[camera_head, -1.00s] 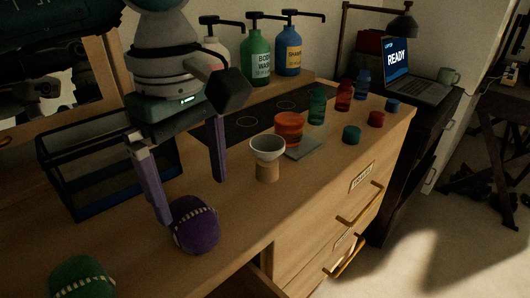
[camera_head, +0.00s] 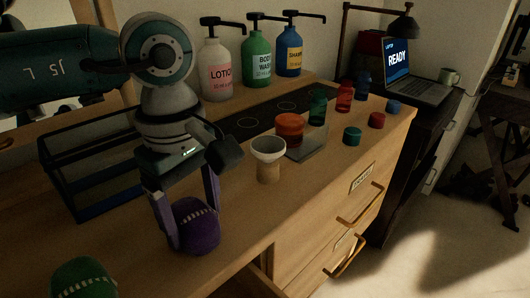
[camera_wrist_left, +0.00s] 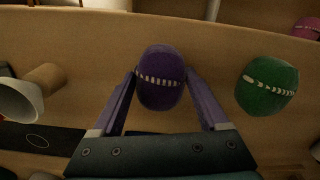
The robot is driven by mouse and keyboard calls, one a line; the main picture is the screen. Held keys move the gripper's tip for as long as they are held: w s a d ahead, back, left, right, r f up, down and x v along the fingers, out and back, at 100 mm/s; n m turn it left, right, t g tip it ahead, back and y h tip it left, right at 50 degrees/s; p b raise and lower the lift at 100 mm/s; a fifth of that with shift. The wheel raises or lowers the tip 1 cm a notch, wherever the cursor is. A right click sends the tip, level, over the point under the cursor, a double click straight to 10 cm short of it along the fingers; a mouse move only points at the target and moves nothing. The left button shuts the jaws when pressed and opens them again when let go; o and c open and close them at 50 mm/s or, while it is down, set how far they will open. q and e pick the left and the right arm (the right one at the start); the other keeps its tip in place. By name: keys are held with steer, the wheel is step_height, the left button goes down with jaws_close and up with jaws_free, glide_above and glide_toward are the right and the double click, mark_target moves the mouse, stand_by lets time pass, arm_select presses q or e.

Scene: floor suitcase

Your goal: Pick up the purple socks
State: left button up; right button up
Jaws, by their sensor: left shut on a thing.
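The purple socks (camera_head: 196,227) are a rolled ball with a pale stitched band, on the wooden dresser top near its front edge. They also show in the left wrist view (camera_wrist_left: 160,92), between the two fingers. My left gripper (camera_head: 192,232) reaches down from above and is shut on the purple socks, one finger on each side. In the left wrist view its fingertips (camera_wrist_left: 161,72) touch the ball's sides. I cannot tell any gap between the ball and the dresser top. My right gripper is not in view.
Green rolled socks (camera_head: 82,279) lie at the near left. A dark-framed bin (camera_head: 100,165) stands behind the gripper. A white cup on a wooden base (camera_head: 268,160) is to the right, with an orange jar (camera_head: 290,130) and pump bottles (camera_head: 257,55) farther back.

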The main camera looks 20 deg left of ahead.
arm_select(q)
steer(key=c, duration=0.6)
